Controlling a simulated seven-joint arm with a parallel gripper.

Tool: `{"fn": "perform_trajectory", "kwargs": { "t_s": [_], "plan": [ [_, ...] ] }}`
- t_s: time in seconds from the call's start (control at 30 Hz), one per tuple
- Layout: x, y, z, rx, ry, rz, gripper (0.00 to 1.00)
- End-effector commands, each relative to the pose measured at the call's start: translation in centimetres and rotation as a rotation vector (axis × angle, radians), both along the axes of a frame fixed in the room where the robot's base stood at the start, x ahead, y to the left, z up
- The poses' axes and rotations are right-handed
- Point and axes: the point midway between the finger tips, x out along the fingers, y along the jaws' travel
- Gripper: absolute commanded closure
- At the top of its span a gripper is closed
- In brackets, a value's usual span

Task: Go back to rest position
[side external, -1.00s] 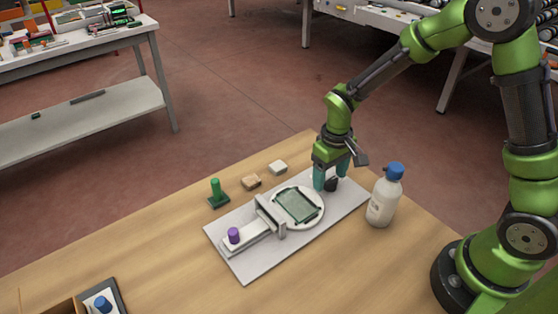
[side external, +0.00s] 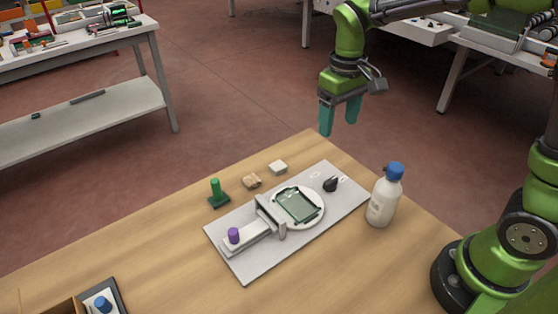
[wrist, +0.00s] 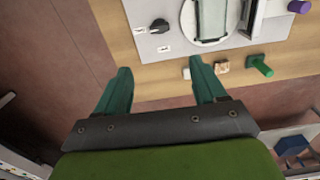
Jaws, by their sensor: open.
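My gripper (side external: 339,117) is open and empty, raised in the air above the far edge of the table in the side view. Its two teal fingers also show spread apart in the wrist view (wrist: 160,88). Below it on the grey base plate (side external: 245,266) is the black knob (side external: 331,184), clear of the fingers; it also shows in the wrist view (wrist: 159,26). A glass piece (side external: 298,205) lies on the round white disc (side external: 279,217) of the edger.
A white bottle with a blue cap (side external: 383,200) stands right of the plate. A green-handled tool (side external: 216,194), a tan block (side external: 251,181) and a white block (side external: 278,167) sit behind the plate. A purple knob (side external: 233,235) is at its left end. The air around my gripper is free.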

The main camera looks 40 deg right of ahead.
Motion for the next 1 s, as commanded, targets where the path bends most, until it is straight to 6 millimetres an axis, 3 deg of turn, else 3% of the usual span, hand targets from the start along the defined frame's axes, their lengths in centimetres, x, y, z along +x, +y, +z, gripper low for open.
{"fn": "perform_trajectory", "kwargs": {
  "t_s": [0.27,0.37,0.8,1.0],
  "plan": [
    [0.1,0.0,0.0,-0.001,-0.007,-0.007,0.30],
    [-0.3,0.2,-0.9,0.015,-0.016,-0.032,0.30],
    [-9.9,-0.2,3.6,0.205,-0.383,-0.265,0.30],
    [-13.1,-0.5,4.8,0.267,-0.527,-0.321,0.30]
  ]
}}
